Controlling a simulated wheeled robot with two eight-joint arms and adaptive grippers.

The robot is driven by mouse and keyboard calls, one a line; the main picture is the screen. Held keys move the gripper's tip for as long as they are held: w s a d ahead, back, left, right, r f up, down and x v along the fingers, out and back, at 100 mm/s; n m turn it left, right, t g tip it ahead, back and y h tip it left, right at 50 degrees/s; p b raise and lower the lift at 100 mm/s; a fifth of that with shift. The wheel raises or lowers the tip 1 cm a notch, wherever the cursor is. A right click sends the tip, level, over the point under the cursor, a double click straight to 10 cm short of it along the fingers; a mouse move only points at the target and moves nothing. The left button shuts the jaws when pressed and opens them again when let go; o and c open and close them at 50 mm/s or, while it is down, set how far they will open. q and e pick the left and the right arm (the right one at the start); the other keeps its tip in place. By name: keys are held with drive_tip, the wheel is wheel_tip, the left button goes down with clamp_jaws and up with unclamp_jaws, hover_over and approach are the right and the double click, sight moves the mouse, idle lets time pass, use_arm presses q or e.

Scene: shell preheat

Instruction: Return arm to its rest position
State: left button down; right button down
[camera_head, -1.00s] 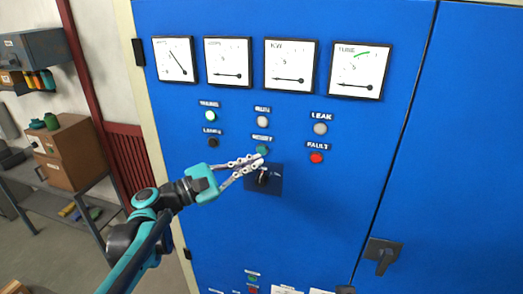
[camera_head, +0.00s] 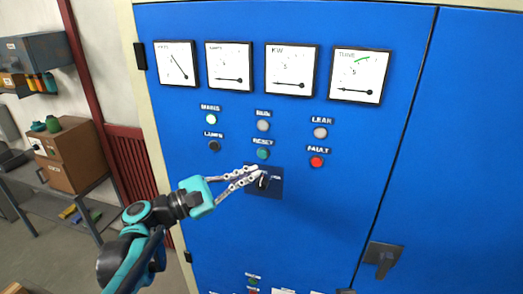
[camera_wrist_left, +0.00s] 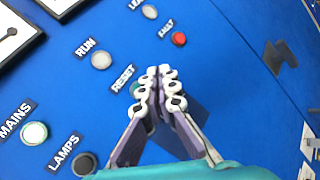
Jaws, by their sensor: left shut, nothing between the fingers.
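My left gripper (camera_head: 257,172) is shut and empty. Its fingertips are in front of the blue cabinet (camera_head: 225,235), below the green RESET button (camera_head: 262,153) and overlapping the dark plate of a rotary switch (camera_head: 263,183) in the head view. I cannot tell whether they touch the panel. In the left wrist view the closed fingers (camera_wrist_left: 159,75) point at the panel and partly cover the RESET button (camera_wrist_left: 136,90). My right gripper is not in view.
The MAINS lamp (camera_head: 211,119) glows, and the FAULT lamp (camera_head: 316,162) is red. Several gauges (camera_head: 291,70) line the cabinet top. A black door handle (camera_head: 383,258) sticks out at lower right. A shelf with a cardboard box (camera_head: 70,155) stands at left.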

use_arm(q)
drive_tip(key=s+a+f+m+g+y+b, duration=0.1)
drive_tip(key=s+f+m+y+b, duration=0.25)
drive_tip(key=f+b, duration=0.85)
drive_tip(key=s+f+m+g+y+b, duration=0.1)
drive_tip(key=s+f+m+y+b, duration=0.3)
drive_tip(key=f, duration=1.5)
drive_tip(key=s+a+f+m+y+b, duration=0.2)
drive_tip(key=a+f+b, duration=0.3)
drive_tip(key=f, duration=0.4)
drive_tip(key=s+a+f+m+y+b, duration=0.3)
drive_tip(key=s+a+f+y+b, duration=0.1)
drive_tip(key=f, duration=0.5)
drive_tip(key=s+a+f+m+y+b, duration=0.3)
drive_tip(key=a+f+b, duration=0.3)
drive_tip(key=f, duration=0.2)
drive_tip(key=shift+s+a+f+y, duration=0.2)
drive_tip(key=shift+s+f+y, duration=0.2)
drive_tip(key=shift+y, duration=0.05)
